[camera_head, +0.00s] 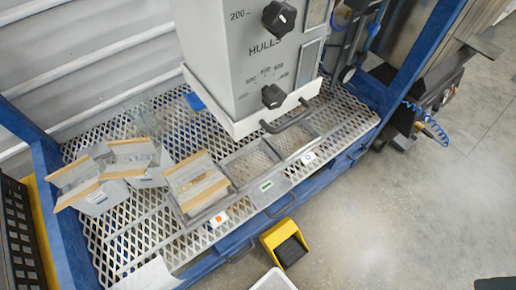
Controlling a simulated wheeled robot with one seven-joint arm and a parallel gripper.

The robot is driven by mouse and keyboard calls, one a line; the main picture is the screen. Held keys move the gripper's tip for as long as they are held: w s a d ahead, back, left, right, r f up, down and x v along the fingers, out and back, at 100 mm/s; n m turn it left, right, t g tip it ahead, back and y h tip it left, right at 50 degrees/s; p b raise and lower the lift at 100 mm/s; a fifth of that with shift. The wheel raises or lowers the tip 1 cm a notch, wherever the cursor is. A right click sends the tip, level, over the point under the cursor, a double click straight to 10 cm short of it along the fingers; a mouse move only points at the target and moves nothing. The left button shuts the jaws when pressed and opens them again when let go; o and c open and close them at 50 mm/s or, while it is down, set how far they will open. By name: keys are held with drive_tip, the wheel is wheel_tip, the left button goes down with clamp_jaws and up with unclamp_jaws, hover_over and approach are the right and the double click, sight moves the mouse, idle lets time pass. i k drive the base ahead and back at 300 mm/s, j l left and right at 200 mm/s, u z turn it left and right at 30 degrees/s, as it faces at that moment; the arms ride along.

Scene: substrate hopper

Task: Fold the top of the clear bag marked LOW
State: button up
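Several clear bags with tan strips along their open tops stand on the left of the mesh deck. The left bag (97,199) and the bag behind it (150,178) stand close together, each with a small label. A third bag (199,201) sits to their right, in a grey frame, with brownish matter inside. The labels are too small to read, so I cannot tell which bag is marked LOW. The tops look open and unfolded. My gripper is not in view.
The grey hopper marked HULLS (240,60) overhangs the mesh deck (130,240). Empty framed slots (250,165) lie right of the third bag, with small coloured tags in front. Concrete floor (400,210) is open at right.

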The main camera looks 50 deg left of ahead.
sight(191, 204)
drive_tip(key=u, duration=1.85)
